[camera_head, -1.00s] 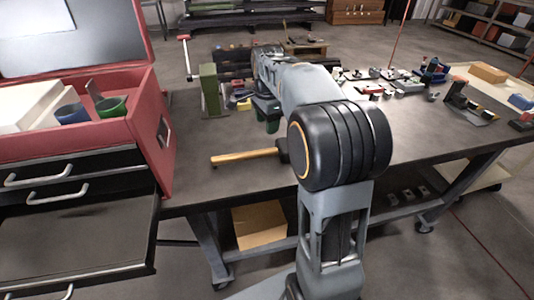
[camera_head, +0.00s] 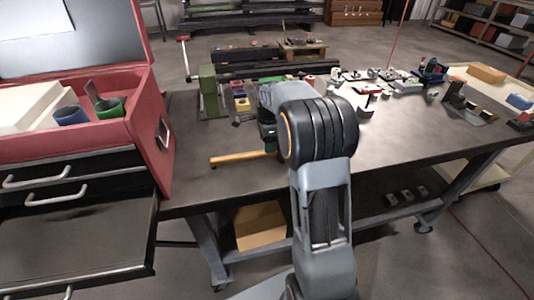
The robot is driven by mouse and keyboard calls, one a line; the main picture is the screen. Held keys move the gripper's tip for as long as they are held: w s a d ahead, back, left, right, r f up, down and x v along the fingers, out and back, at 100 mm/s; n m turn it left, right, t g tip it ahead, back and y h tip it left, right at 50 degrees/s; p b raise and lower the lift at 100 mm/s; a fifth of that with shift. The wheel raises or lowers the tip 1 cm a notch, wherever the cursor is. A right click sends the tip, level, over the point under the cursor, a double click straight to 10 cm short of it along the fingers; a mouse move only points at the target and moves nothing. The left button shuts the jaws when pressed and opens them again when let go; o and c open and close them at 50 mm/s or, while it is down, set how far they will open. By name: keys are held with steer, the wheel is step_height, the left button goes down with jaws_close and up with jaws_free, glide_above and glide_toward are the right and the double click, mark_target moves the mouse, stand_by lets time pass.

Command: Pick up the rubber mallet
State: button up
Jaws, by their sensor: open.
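The rubber mallet (camera_head: 240,159) lies on the dark workbench top, near its front edge. Its wooden handle points left, and its head is hidden behind my arm. My gripper (camera_head: 269,142) is open and shows as a small dark shape at the left of my arm's big round joint. It is at the right end of the visible handle, and my arm hides part of it. I cannot tell whether it touches the mallet.
A red tool chest (camera_head: 152,110) with an open drawer stands at the left. A green upright block (camera_head: 209,90) and small coloured parts (camera_head: 240,97) lie behind the mallet. Several small parts crowd the bench's back right.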

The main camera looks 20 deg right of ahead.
steer(key=shift+a+f, duration=0.1)
steer(key=shift+f, duration=2)
steer(key=shift+c, duration=0.3)
jaws_close()
